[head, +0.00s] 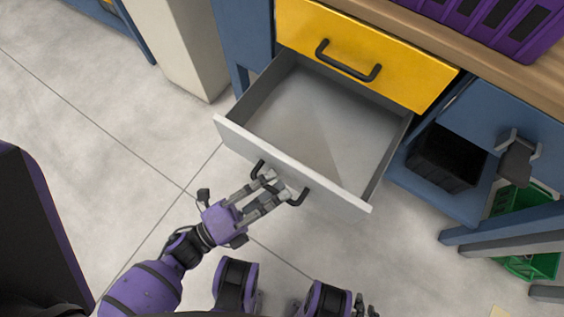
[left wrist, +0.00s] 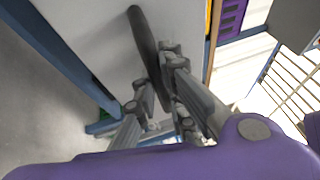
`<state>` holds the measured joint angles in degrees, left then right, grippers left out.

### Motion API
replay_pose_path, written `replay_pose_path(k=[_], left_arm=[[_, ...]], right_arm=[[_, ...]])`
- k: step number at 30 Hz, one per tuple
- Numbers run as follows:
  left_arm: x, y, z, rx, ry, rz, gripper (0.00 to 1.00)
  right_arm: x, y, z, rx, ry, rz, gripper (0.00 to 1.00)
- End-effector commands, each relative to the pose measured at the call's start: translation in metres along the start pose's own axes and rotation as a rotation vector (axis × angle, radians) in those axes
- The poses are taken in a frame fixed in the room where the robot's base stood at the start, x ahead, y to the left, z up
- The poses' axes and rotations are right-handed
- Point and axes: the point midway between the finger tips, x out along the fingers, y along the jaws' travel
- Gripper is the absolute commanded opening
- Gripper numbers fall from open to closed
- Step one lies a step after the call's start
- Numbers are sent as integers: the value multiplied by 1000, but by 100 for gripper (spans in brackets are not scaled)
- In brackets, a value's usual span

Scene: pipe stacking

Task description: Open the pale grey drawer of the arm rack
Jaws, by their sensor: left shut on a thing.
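The pale grey drawer (head: 335,196) is pulled well out of the rack below the yellow drawer. Its inside looks empty. My left gripper (head: 273,182) is at the middle of its front, shut on the black bar handle (head: 298,199). In the left wrist view, the dark handle (left wrist: 143,38) runs down between the fingers of my left gripper (left wrist: 158,100), against the pale drawer front (left wrist: 85,22). The fingers hide part of the handle. My right gripper (head: 366,306) shows only in part at the bottom edge, and its fingers are too small to read.
The yellow drawer (head: 350,50) above is shut. A purple crate (head: 490,25) stands on the wooden top. At the right are a black bin (head: 445,157) on a blue shelf and a green crate (head: 515,215). The tiled floor (head: 110,150) at the left is clear.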

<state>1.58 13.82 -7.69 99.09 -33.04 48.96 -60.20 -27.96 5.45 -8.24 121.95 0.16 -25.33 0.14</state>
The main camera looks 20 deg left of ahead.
Motion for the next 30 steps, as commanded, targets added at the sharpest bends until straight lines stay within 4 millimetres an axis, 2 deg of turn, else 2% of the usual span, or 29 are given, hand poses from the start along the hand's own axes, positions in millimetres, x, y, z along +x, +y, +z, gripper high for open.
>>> replay_pose_path(k=[12,13,17,26,30], left_arm=[[-5,1,-1,4,0,5,0],[-5,1,-1,4,0,5,11],[-5,1,-1,3,0,4,28],[-5,0,-2,1,0,2,29],[-14,1,-1,0,-1,5,29]], right_arm=[[0,0,0,0,0,0,19],[0,0,0,0,0,0,19],[0,0,0,0,0,0,19],[0,0,1,1,-1,1,19],[0,0,1,2,-1,1,19]])
